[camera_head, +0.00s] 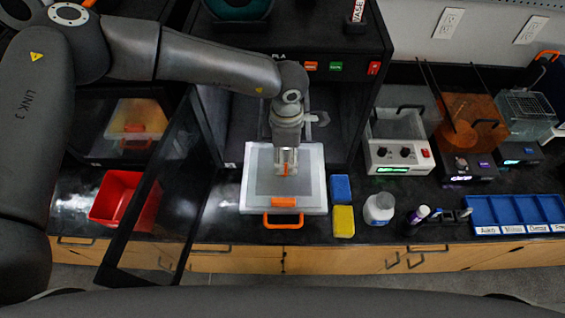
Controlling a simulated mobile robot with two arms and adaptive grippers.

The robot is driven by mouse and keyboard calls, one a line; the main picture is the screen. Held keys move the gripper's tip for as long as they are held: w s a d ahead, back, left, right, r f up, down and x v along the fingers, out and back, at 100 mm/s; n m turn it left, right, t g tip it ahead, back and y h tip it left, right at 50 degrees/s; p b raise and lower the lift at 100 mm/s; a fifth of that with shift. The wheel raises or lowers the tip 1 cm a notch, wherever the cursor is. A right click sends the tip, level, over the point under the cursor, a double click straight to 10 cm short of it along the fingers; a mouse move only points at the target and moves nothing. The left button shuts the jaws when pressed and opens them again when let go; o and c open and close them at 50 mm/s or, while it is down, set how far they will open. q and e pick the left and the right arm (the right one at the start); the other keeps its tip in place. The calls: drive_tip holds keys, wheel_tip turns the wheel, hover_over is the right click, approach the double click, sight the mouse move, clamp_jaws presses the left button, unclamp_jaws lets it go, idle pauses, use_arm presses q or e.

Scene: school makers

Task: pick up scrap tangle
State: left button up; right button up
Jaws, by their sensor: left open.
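My left gripper (286,165) points down over a white, clear-walled box (312,192) at the mouth of the black printer cabinet. Its jaws are open, but the fingers look small and close together from here. A small orange bit (286,170) shows at the fingertips; I cannot tell whether it is the scrap tangle or something else. No scrap tangle can be made out clearly elsewhere. The box has an orange latch (284,202) and an orange front handle (283,222). My right gripper is not in view.
The cabinet's dark glass door (180,190) stands open, left of the box. A red bin (112,200) sits beyond it. Blue (341,188) and yellow (344,221) blocks and a white jar (379,209) stand right of the box. A blue divided tray (515,210) lies far right.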

use_arm(q)
drive_tip(key=shift+w+a+f+p, duration=0.1)
drive_tip(key=shift+f+p, duration=0.15)
drive_tip(key=shift+f, duration=0.25)
drive_tip(key=shift+w+a+f+p, duration=0.1)
drive_tip(key=shift+f+p, duration=0.15)
drive_tip(key=shift+f, duration=0.2)
wheel_tip(320, 180, down, 4)
drive_tip(key=shift+r+p, duration=0.1)
drive_tip(key=shift+p, duration=1.05)
drive_tip(key=shift+w+f, duration=0.1)
drive_tip(key=shift+f, duration=0.2)
drive_tip(key=shift+a+f, duration=0.1)
drive_tip(key=shift+c, duration=0.2)
drive_tip(key=c, duration=0.5)
drive_tip(key=shift+c, duration=1.1)
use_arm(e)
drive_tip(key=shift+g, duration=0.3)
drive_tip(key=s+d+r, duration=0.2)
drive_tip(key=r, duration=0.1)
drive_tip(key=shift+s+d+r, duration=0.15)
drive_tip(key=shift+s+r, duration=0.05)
